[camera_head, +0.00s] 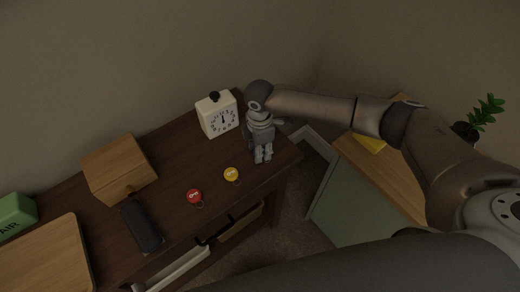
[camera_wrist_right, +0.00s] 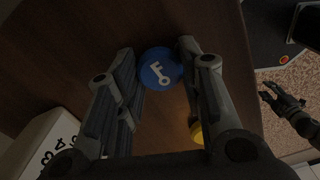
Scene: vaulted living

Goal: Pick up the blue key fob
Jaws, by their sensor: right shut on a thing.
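The blue key fob (camera_wrist_right: 160,68) is a round blue disc with a white key symbol. In the right wrist view it sits between the fingertips of my right gripper (camera_wrist_right: 163,66), which is shut on it. In the head view my right gripper (camera_head: 263,155) points down over the right end of the dark wooden table (camera_head: 170,185), and the fob is hidden or too small to make out there. Its height above the wood is hard to tell. My left gripper (camera_wrist_right: 284,102) shows at the right of the right wrist view, away from the fob, its fingers apart.
A yellow fob (camera_head: 231,174) and a red fob (camera_head: 194,196) lie left of my right gripper. A white clock (camera_head: 218,115) stands close behind it. A wooden box (camera_head: 119,168), dark case (camera_head: 143,225) and green box (camera_head: 14,214) are further left. An open drawer (camera_head: 178,268) juts out in front.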

